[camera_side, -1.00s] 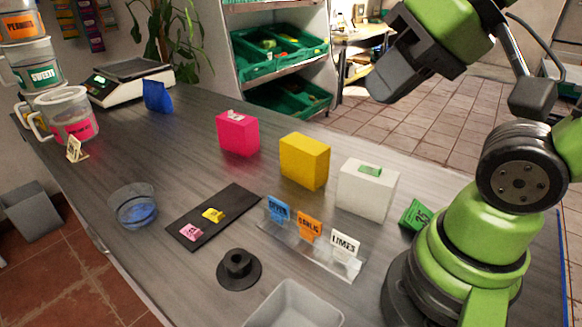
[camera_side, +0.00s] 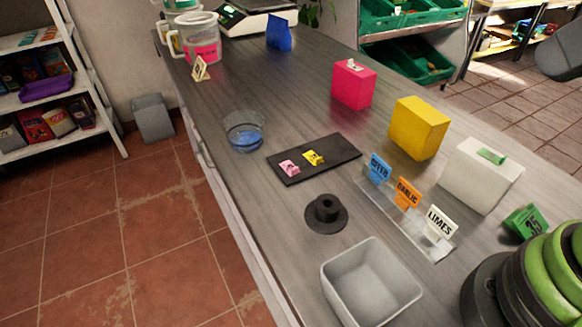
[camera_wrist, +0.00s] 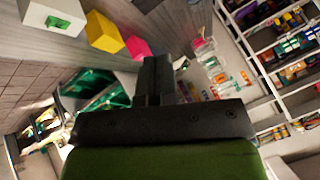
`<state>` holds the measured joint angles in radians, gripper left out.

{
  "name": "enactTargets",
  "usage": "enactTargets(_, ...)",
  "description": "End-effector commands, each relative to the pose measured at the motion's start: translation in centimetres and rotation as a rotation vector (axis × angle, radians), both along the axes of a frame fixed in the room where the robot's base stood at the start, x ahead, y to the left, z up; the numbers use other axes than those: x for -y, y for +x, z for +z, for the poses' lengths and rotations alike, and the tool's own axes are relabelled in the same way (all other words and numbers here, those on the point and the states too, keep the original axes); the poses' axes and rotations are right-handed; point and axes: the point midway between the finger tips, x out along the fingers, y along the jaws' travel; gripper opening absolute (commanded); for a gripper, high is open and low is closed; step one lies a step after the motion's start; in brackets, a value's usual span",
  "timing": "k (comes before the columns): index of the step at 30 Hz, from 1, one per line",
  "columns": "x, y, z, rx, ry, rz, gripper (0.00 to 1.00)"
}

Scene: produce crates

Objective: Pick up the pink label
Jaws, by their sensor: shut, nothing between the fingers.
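The pink label (camera_side: 289,168) lies on the left part of a black mat (camera_side: 338,152) in the side view, beside a yellow label (camera_side: 313,157). I cannot make out the pink label in the wrist view. My gripper (camera_wrist: 157,72) is shut and empty in the wrist view, facing out over the table. In the side view only a dark part of it shows at the top right edge, far from the label.
A blue-tinted cup (camera_side: 244,132), black round stand (camera_side: 326,213), grey bin (camera_side: 371,281) and clear sign rack (camera_side: 418,230) surround the mat. Pink (camera_side: 353,84), yellow (camera_side: 418,128) and white (camera_side: 480,176) boxes stand to the right. Bare tabletop lies behind the mat.

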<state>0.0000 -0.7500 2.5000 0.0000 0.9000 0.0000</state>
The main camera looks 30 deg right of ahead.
Motion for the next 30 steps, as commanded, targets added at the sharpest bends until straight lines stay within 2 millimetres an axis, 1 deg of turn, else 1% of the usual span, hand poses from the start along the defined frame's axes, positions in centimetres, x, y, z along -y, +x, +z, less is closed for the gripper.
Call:
enactTargets(1, 0.0, 0.0, 0.0, 0.000, 0.000, 0.000, 0.00)
enactTargets(2, 0.0, 0.0, 0.0, 0.000, 0.000, 0.000, 0.05)
enactTargets(3, 0.0, 0.0, 0.0, 0.000, 0.000, 0.000, 0.14)
enactTargets(5, 0.0, 0.0, 0.0, 0.000, 0.000, 0.000, 0.28)
enactTargets(6, 0.0, 0.0, 0.0, 0.000, 0.000, 0.000, 0.37)
enactTargets(7, 0.0, 0.0, 0.0, 0.000, 0.000, 0.000, 0.44)
enactTargets(8, 0.0, 0.0, 0.0, 0.000, 0.000, 0.000, 0.47)
enactTargets(16, 0.0, 0.1, 0.1, -0.002, 0.000, 0.002, 0.47)
enactTargets(20, -0.2, 1.4, 0.7, -0.029, -0.009, 0.021, 0.47)
enactTargets(23, -0.5, 3.8, 1.6, -0.075, -0.027, 0.054, 0.47)
enactTargets(25, -0.9, 6.1, 2.1, -0.114, -0.044, 0.083, 0.47)
enactTargets(28, -1.6, 9.7, 2.1, -0.173, -0.070, 0.127, 0.47)
enactTargets(30, -2.3, 12.2, 1.6, -0.213, -0.089, 0.156, 0.47)
